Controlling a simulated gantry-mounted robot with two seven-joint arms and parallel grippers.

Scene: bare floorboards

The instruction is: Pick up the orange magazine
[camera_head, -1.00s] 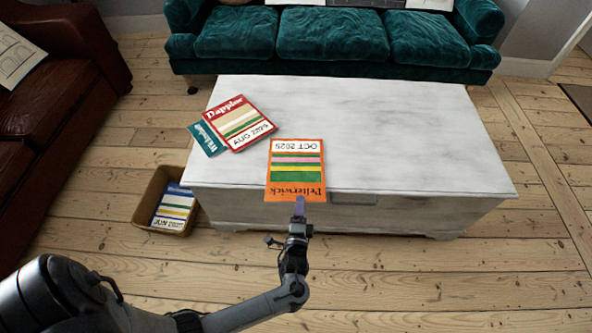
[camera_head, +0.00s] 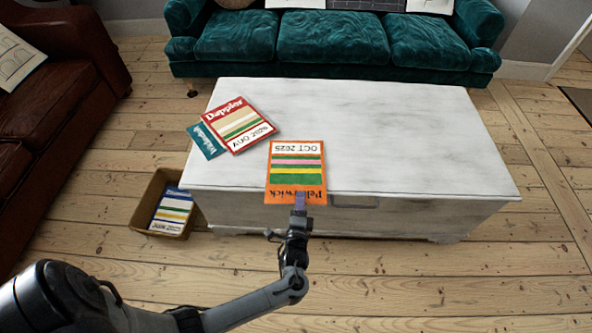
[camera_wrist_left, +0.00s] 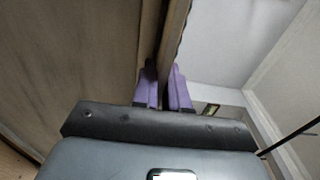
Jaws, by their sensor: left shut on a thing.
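The orange magazine (camera_head: 295,172), with striped cover and "OCT 2025" upside down, lies at the front edge of the white chest-like table (camera_head: 420,150). Its near end sticks out a little over that edge. My left gripper (camera_head: 299,198) is at this near end, with its purple fingers over the lower part of the title. It is shut on the magazine. In the left wrist view the purple fingers (camera_wrist_left: 163,85) stand close on either side of a thin brownish edge. The magazine still appears to lie flat. My right gripper is not in view.
A red magazine (camera_head: 238,124) overlaps a teal one (camera_head: 205,141) left of the orange one. A brown bin (camera_head: 150,201) with a blue magazine (camera_head: 172,210) stands on the floor, left of the table. A green sofa (camera_head: 330,40) is behind. The table's right side is clear.

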